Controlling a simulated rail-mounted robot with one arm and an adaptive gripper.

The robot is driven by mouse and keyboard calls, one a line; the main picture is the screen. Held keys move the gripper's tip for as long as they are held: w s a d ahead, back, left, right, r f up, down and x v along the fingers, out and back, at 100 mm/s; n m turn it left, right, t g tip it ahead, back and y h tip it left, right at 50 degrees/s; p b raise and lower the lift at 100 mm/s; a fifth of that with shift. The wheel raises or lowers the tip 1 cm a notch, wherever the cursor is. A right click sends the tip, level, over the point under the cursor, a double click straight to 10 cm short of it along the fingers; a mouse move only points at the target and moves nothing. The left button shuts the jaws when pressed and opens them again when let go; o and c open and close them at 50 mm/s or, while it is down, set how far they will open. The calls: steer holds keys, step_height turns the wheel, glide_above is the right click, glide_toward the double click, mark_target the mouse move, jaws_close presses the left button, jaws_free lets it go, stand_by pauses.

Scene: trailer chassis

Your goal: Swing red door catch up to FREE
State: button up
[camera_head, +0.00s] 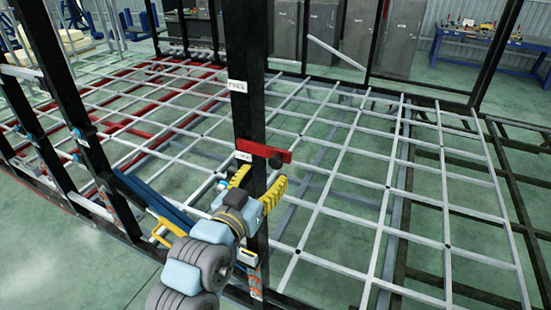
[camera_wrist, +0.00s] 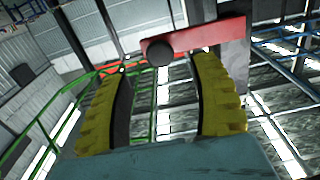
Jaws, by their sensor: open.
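The red door catch (camera_head: 265,151) is a flat bar lying roughly level across a black upright post (camera_head: 246,50). It also shows across the top of the wrist view (camera_wrist: 207,37), with a dark round knob (camera_wrist: 160,52) at its left part. A white FREE label (camera_head: 237,86) is on the post well above the catch; another white label (camera_head: 243,157) sits at its left end. My gripper (camera_head: 262,182) is open, its yellow fingers just below the catch. In the wrist view the gripper (camera_wrist: 162,72) is empty, its right fingertip close under the bar; I cannot tell whether they touch.
A white lattice frame (camera_head: 330,155) spreads behind the post. More black posts (camera_head: 90,150) stand at the left, and a blue bar (camera_head: 155,195) lies beside my arm. Grey cabinets (camera_head: 385,38) and a blue workbench (camera_head: 490,42) stand at the back.

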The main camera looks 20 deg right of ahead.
mark_target(274, 163)
steer(key=shift+p+x, duration=0.45)
steer(key=shift+x, duration=2.5)
jaws_close()
steer(key=shift+r, duration=0.15)
